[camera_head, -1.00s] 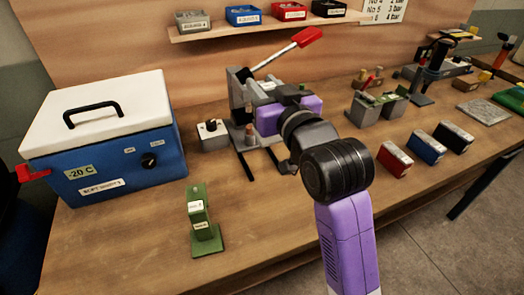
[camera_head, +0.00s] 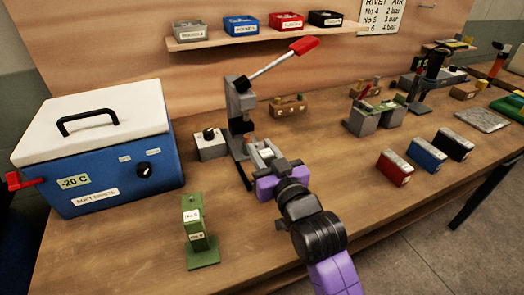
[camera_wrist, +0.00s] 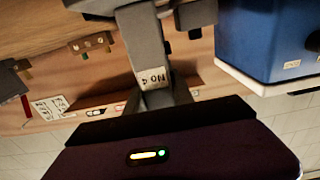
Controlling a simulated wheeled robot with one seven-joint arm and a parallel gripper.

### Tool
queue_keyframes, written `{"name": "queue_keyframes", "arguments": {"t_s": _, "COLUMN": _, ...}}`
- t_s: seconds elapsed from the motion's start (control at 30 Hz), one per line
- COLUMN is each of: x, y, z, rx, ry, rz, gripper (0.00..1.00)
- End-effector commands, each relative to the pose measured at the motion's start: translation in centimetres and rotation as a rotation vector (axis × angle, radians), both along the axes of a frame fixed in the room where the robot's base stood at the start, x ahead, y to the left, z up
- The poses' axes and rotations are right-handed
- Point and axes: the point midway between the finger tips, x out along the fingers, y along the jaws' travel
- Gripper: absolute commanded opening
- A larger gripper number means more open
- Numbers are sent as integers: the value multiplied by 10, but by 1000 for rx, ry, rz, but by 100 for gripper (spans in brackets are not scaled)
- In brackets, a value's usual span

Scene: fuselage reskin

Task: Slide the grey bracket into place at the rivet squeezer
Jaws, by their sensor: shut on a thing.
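The rivet squeezer (camera_head: 238,112) stands on the bench with a grey upright frame and a raised lever ending in a red handle. My gripper (camera_head: 276,166) is at its front right, low over the bench. It is shut on the grey bracket (camera_head: 264,154), whose far end is close to the squeezer's base; whether they touch cannot be told. In the wrist view a grey upright piece with a "No 4" label (camera_wrist: 154,78), apparently the bracket, rises from behind the dark jaw edge (camera_wrist: 150,118). The gripped part is hidden.
A blue cool box (camera_head: 115,165) with a white lid stands left. A green gauge stand (camera_head: 197,228) is at the front. A grey block with a knob (camera_head: 210,145) adjoins the squeezer. Red, blue and black boxes (camera_head: 428,153) lie right. Bare bench lies in front.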

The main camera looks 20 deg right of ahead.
Motion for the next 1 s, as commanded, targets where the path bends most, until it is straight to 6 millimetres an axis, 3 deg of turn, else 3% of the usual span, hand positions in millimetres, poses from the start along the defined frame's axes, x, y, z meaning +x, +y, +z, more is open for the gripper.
{"name": "queue_keyframes", "arguments": {"t_s": 0.37, "x": 0, "y": 0, "z": -2, "rx": 0, "ry": -4, "rz": 0, "gripper": 0}}
{"name": "queue_keyframes", "arguments": {"t_s": 0.4, "x": 0, "y": 0, "z": -3, "rx": 0, "ry": -1, "rz": 0, "gripper": 35}}
{"name": "queue_keyframes", "arguments": {"t_s": 0.5, "x": 0, "y": 0, "z": -3, "rx": 0, "ry": -1, "rz": 0, "gripper": 51}}
{"name": "queue_keyframes", "arguments": {"t_s": 0.87, "x": 0, "y": 0, "z": 2, "rx": 0, "ry": -2, "rz": 0, "gripper": 51}}
{"name": "queue_keyframes", "arguments": {"t_s": 1.0, "x": -15, "y": 0, "z": -1, "rx": 0, "ry": 0, "rz": 0, "gripper": 51}}
